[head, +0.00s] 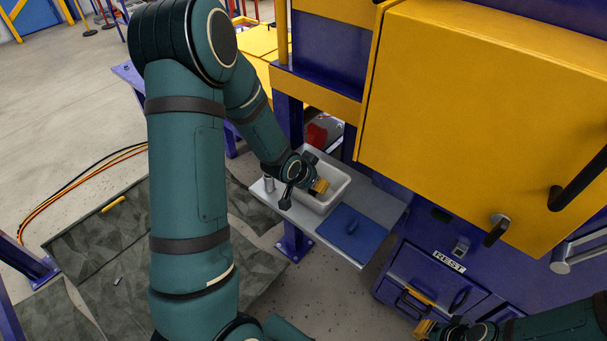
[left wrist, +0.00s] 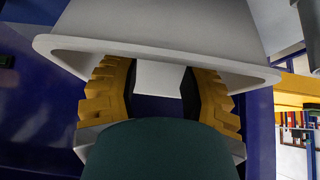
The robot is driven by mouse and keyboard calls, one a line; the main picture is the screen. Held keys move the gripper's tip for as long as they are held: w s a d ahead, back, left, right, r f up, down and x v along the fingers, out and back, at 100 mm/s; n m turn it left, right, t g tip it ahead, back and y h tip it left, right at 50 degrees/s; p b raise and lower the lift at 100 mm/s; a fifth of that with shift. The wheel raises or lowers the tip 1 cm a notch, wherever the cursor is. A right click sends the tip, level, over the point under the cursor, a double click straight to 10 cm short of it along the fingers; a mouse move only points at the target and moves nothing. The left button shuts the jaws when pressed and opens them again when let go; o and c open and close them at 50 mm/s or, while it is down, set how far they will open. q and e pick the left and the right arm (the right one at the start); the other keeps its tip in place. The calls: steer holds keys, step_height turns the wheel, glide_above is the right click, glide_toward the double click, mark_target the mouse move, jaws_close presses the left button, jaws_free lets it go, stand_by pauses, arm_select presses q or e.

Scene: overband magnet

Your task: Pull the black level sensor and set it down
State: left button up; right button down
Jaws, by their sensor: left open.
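My left gripper (head: 322,188) is over the white bin (head: 340,192) on a grey shelf, with its yellow fingers pointing at the bin's inside. In the left wrist view the two yellow fingers (left wrist: 160,85) are apart, with a pale block-like surface between them. The bin's rim (left wrist: 150,55) crosses just beyond them. I cannot make out a black level sensor for certain. A small dark piece (head: 286,202) shows beside my left wrist, and I cannot tell what it is. My right gripper (head: 426,328) is low at the bottom right, and its finger gap is unclear.
The grey shelf (head: 378,194) also carries a blue mat (head: 340,240) and a small grey cylinder (head: 268,184). A large yellow cabinet door (head: 480,120) with black handles stands to the right. Below it are blue drawers (head: 425,272). Cables (head: 60,195) lie on the floor at left.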

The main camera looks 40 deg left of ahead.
arm_select(q)
steer(key=v, duration=0.9)
steer(key=shift+s+r, duration=0.2)
steer(key=shift+r, duration=0.1)
stand_by(0.4)
